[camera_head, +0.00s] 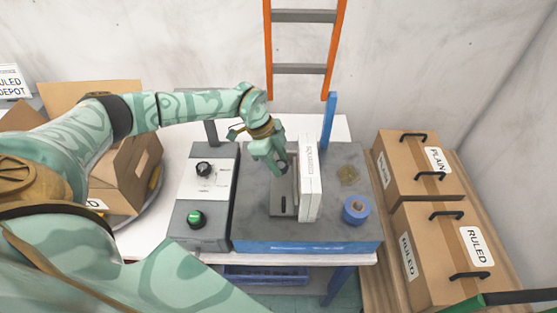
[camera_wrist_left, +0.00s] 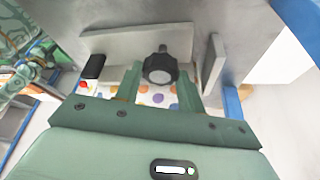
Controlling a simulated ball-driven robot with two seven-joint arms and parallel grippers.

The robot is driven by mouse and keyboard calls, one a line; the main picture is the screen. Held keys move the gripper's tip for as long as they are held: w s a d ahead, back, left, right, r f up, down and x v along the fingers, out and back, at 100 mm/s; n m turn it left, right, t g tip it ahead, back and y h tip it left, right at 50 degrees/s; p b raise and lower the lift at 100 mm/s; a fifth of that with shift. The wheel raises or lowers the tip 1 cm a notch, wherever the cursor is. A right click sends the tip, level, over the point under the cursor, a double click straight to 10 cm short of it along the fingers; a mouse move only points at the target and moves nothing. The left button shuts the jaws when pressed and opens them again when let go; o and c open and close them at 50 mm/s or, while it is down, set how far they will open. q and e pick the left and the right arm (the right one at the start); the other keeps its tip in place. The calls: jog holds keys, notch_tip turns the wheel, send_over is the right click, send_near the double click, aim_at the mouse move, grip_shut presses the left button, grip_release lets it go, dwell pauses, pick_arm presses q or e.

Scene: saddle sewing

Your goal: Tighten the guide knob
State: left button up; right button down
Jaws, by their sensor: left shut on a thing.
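The guide knob (camera_wrist_left: 160,67) is black and ribbed, with a grey stud rising behind it in the left wrist view. My left gripper (camera_head: 279,168) reaches down over the grey machine bed (camera_head: 255,215) in the head view. Its two green fingers stand on either side of the knob in the wrist view, shut on it. In the head view the knob is mostly hidden by the gripper. A grey slotted guide plate (camera_head: 283,203) lies just in front of the gripper, beside an upright white block with printed lettering (camera_head: 310,185). My right gripper is not in view.
A control box (camera_head: 208,220) with a black dial (camera_head: 204,168) and a green button (camera_head: 195,218) stands left of the bed. Cartons marked PLAIN (camera_head: 408,180) and RULED (camera_head: 435,235) stand farther right.

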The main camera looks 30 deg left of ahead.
pick_arm(q)
jog(key=m, duration=0.2)
jog(key=shift+w+r+m+g, duration=0.1)
jog(key=shift+w+m+g, duration=0.05)
jog(key=shift+m+g, duration=0.65)
jog(key=shift+m, duration=0.6)
jog(key=o, duration=1)
jog(key=p+v, duration=0.1)
jog(key=v, duration=0.6)
jog(key=shift+a+r, duration=0.15)
jog(key=shift+r, duration=0.05)
